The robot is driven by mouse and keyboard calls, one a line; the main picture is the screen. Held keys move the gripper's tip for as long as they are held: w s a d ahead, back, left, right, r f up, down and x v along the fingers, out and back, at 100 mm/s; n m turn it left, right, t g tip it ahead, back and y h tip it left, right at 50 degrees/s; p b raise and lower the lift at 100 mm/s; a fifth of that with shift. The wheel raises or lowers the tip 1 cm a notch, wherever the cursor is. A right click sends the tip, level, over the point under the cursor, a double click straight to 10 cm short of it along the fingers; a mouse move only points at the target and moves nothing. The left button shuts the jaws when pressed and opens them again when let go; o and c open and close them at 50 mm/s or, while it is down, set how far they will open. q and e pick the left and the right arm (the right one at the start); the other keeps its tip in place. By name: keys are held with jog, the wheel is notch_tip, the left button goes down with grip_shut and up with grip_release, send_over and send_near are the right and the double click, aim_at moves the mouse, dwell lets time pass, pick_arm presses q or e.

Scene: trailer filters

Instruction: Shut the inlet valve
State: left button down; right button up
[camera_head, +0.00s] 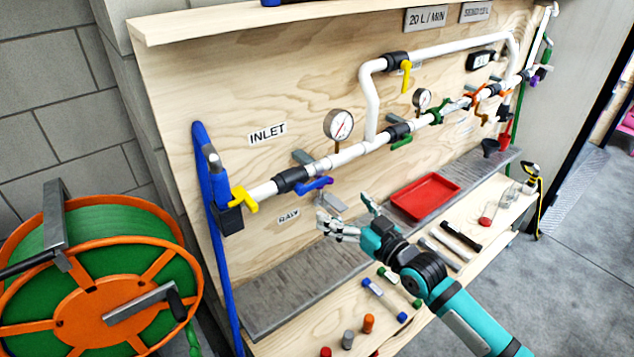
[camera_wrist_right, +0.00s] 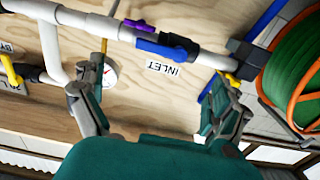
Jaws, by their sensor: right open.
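The white inlet pipe (camera_head: 262,190) runs along the wooden board beside the INLET label (camera_head: 267,133). A black valve body (camera_head: 291,180) sits on it, with a blue lever (camera_head: 314,186) lying roughly along the pipe. In the right wrist view the blue lever (camera_wrist_right: 160,49) and black valve body (camera_wrist_right: 180,42) show near the INLET label (camera_wrist_right: 163,68). A yellow handle (camera_head: 243,199) is at the pipe's hose end. My right gripper (camera_head: 346,211) is open and empty, below and right of the blue lever, apart from it. Its spread fingers (camera_wrist_right: 155,100) frame the label in the wrist view. My left gripper is out of view.
A purple handle (camera_wrist_right: 138,25) sits close by the blue lever. A pressure gauge (camera_head: 338,124) stands to the right. A red tray (camera_head: 425,196) and loose fittings lie on the bench below. An orange-green hose reel (camera_head: 95,308) stands at left.

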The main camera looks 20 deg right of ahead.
aim_at(316, 186)
jog(key=p+x, duration=0.1)
jog(key=x, duration=0.9)
jog(key=shift+w+a, duration=0.1)
jog(key=shift+w, duration=0.05)
jog(key=shift+f, duration=0.1)
jog(key=c, duration=1.6)
